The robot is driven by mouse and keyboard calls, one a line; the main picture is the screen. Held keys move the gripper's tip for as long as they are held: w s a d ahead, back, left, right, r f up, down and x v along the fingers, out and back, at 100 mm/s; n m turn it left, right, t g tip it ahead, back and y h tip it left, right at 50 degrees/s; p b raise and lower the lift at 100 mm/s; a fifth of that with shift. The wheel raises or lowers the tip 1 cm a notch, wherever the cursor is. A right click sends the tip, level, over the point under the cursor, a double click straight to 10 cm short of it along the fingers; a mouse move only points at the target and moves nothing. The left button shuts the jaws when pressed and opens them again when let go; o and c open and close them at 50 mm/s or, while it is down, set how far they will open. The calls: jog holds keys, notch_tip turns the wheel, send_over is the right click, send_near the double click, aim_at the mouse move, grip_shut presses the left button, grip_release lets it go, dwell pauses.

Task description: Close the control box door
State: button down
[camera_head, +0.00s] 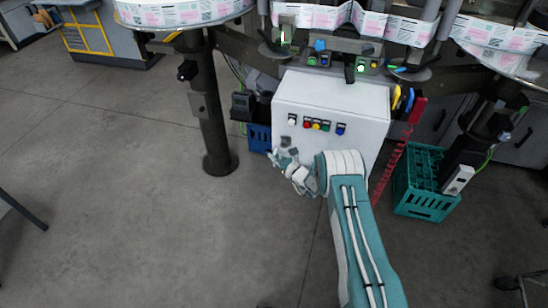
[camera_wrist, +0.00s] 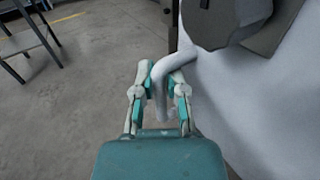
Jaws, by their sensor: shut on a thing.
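The control box (camera_head: 335,95) is a white cabinet under the machine, with a row of coloured buttons across its front. Its white front surface also fills the right of the wrist view (camera_wrist: 245,110). My gripper (camera_head: 282,158) is at the box's lower left. In the wrist view its two fingers (camera_wrist: 159,92) sit on either side of the handle and are shut on it. I cannot tell from these views whether the door stands ajar.
A dark post (camera_head: 208,105) with a round foot stands left of the box. A blue crate (camera_head: 259,138) is beside the box. A green crate (camera_head: 425,200) and a red coiled cable (camera_head: 391,170) are on the right.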

jog(key=shift+w+r, duration=0.35)
jog(key=shift+r, duration=0.25)
jog(key=c, duration=0.7)
grip_release()
jog(key=shift+w+a, duration=0.1)
jog(key=shift+d+f, duration=0.1)
jog(key=shift+d, duration=0.15)
jog(key=v, duration=0.7)
jog(key=f+v, duration=0.1)
jog(key=v, duration=0.3)
jog(key=shift+s+a+f, duration=0.1)
jog(key=shift+s+a, duration=0.05)
jog(key=shift+s, duration=0.5)
jog(key=shift+d, duration=0.2)
